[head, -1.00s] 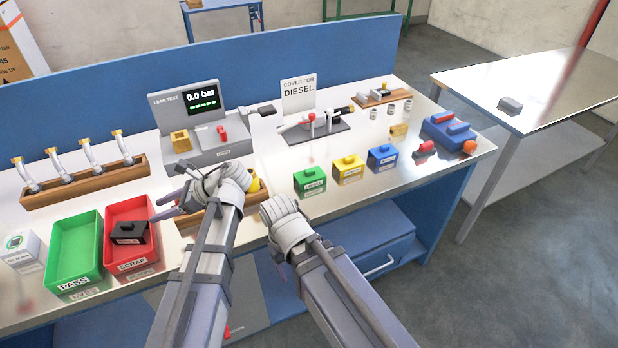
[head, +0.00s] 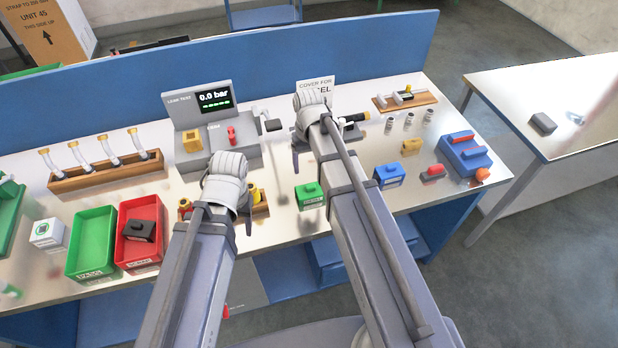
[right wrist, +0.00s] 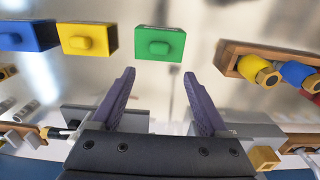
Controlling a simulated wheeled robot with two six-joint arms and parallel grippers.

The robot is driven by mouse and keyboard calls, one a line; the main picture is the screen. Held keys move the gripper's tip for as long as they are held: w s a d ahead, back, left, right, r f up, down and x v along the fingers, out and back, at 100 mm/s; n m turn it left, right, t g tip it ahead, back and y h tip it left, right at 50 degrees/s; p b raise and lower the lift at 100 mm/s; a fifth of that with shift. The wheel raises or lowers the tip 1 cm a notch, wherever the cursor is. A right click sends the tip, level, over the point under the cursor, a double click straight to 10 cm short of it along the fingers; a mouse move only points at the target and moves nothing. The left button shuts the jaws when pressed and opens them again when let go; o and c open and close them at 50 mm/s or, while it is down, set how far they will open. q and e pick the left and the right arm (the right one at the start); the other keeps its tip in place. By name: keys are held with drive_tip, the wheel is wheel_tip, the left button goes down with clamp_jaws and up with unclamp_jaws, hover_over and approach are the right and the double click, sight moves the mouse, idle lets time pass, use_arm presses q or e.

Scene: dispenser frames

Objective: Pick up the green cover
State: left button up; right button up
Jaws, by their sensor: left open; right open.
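The green cover (head: 310,195), a small block with a raised knob, stands on the bench near its front edge. In the right wrist view the green cover (right wrist: 160,43) lies ahead of the fingertips, between their lines and apart from them. My right gripper (head: 320,140) is over the bench, farther back than the cover; its open, empty fingers (right wrist: 160,88) show in the right wrist view. My left gripper (head: 226,200) is at the wooden rack left of the cover, its fingers largely hidden by the wrist. The "COVER FOR" sign (head: 314,84) is partly hidden by my right arm.
A blue cover (head: 389,176) stands right of the green one; a yellow cover (right wrist: 88,40) between them is hidden in the head view. Green (head: 92,241) and red (head: 139,231) trays stand left.

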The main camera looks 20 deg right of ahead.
sight(311, 186)
drive_tip(key=shift+f+b, duration=1.4)
drive_tip(key=shift+b, duration=0.1)
drive_tip(key=f+b, duration=0.2)
drive_tip(key=s+f+b, duration=0.1)
drive_tip(key=f+b, duration=0.1)
drive_tip(key=shift+s+d+f, duration=0.1)
drive_tip(key=shift+s+d, duration=0.05)
drive_tip(key=shift+s, duration=0.05)
drive_tip(key=shift+f+b, duration=0.5)
drive_tip(key=shift+b, duration=0.1)
drive_tip(key=shift+r, duration=0.1)
drive_tip(key=shift+c, duration=0.3)
clamp_jaws()
